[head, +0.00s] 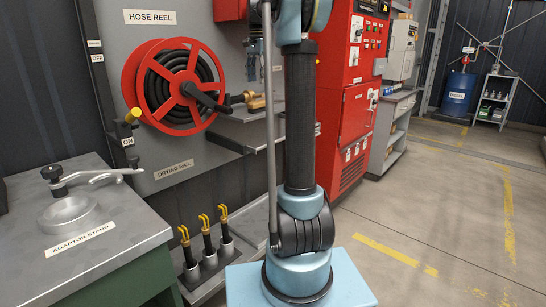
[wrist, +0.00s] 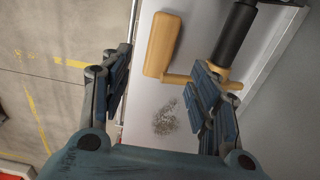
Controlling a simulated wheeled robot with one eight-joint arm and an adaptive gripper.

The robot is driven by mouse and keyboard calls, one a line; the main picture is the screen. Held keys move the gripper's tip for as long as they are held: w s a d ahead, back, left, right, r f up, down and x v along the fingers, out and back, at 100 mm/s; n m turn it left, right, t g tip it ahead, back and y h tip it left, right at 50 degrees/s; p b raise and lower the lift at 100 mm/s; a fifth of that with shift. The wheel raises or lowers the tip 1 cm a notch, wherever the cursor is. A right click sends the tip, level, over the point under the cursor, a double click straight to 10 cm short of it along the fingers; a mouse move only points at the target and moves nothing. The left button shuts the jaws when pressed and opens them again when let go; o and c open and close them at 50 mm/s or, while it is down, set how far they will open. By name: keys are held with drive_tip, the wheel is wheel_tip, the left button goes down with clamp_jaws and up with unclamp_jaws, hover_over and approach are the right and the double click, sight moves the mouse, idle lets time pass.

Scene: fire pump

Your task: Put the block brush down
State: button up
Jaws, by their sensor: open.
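A tan, rounded block (wrist: 162,45), which looks like the block brush, lies on a pale shelf (wrist: 146,100) in the wrist view. Its bristles do not show. My gripper (wrist: 163,62) is open, with one finger left of the block and the other to its right. The fingers stand apart from the block, as far as I can see; their height above the shelf is hard to tell. In the head view a small tan thing (head: 257,103) lies on the shelf under the hose reel; my gripper is out of that picture.
Next to the block lies a black cylinder (wrist: 235,35) with tan fittings and a thin tan bar. A grey speckled patch (wrist: 166,118) marks the shelf. The head view shows the red hose reel (head: 174,87), the adaptor stand (head: 105,218) and yellow-topped tools (head: 205,235).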

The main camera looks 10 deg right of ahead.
drive_tip(key=s+f+n+t, duration=0.1)
drive_tip(key=s+f+n, duration=0.35)
drive_tip(key=s, duration=0.85)
drive_tip(key=s+f+n, duration=0.1)
drive_tip(key=s+f, duration=0.7)
drive_tip(key=s, duration=0.4)
drive_tip(key=s+f+n+t, duration=0.1)
drive_tip(key=s+f+n, duration=0.4)
drive_tip(key=s+f, duration=1.4)
wheel_tip(320, 180, down, 2)
drive_tip(key=shift+f, duration=0.1)
drive_tip(key=shift+n, duration=0.25)
